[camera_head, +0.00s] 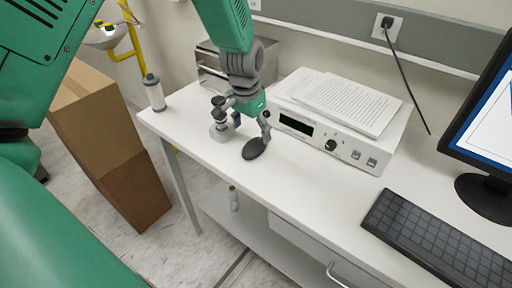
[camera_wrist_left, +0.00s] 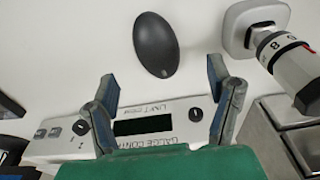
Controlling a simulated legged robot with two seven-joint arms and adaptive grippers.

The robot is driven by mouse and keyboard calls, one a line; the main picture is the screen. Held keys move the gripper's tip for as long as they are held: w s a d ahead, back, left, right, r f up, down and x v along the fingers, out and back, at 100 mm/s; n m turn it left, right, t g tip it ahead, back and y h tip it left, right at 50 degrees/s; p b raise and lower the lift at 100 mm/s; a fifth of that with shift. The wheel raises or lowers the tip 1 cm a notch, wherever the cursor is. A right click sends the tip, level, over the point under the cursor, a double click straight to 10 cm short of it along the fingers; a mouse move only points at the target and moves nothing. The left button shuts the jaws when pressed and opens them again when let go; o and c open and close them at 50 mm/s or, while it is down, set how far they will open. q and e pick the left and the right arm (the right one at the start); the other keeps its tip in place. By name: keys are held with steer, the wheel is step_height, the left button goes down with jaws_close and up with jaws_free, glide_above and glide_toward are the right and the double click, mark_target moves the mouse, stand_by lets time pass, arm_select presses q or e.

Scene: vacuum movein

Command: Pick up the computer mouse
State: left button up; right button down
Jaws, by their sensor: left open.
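The dark, oval computer mouse (camera_head: 254,149) lies on the white bench top. It also shows in the left wrist view (camera_wrist_left: 156,45), just beyond the fingertips and between their lines. My left gripper (camera_head: 245,124) points down over the bench beside the mouse. Its two fingers are spread apart and empty in the left wrist view (camera_wrist_left: 163,77). In the head view one finger is close to the mouse's upper edge; I cannot tell whether they touch. My right gripper is not in view.
A small instrument with a dial (camera_head: 222,130) stands close to the left gripper. A white control box (camera_head: 345,157) with papers (camera_head: 345,100) sits behind. A metal box (camera_head: 210,65) stands at the back. A keyboard (camera_head: 440,240) and monitor (camera_head: 490,110) are right. The front bench top is clear.

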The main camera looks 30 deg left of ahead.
mark_target(254, 145)
arm_select(q)
steer(key=shift+w+f, duration=0.3)
steer(key=shift+f, duration=0.55)
steer(key=shift+w+d+f+p, duration=0.1)
steer(key=shift+f+p, duration=0.15)
steer(key=shift+f, duration=1.1)
steer(key=shift+w+d+f+p, duration=0.1)
steer(key=shift+f+p, duration=0.15)
steer(key=shift+f, duration=1.05)
steer(key=shift+s+r, duration=0.1)
steer(key=shift+s, duration=0.05)
steer(key=c, duration=1.3)
